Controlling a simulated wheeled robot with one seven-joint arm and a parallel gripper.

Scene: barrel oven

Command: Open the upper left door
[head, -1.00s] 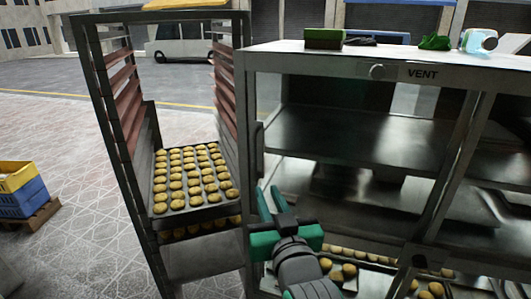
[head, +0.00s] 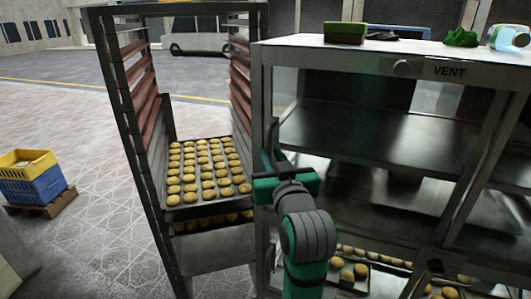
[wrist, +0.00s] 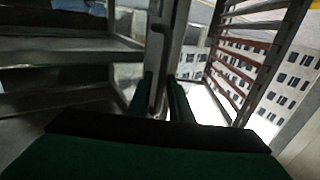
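The grey metal oven (head: 375,57) stands at the right in the head view, with "VENT" on its top front. Its upper left door (head: 257,100) has a dark metal frame and a see-through pane, and looks shut. The upright door handle is at its left edge, largely hidden by my gripper in the head view; it shows as a bar (wrist: 157,65) in the wrist view. My green and black gripper (head: 270,160) is at this handle. In the wrist view my gripper (wrist: 163,90) has its fingers apart, one on either side of the bar; contact cannot be told.
A tall rack (head: 112,100) with trays of round buns (head: 205,170) stands close to the left of the oven. Yellow and blue crates (head: 35,180) sit on a pallet at far left. The floor between is clear. Small items lie on the oven top.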

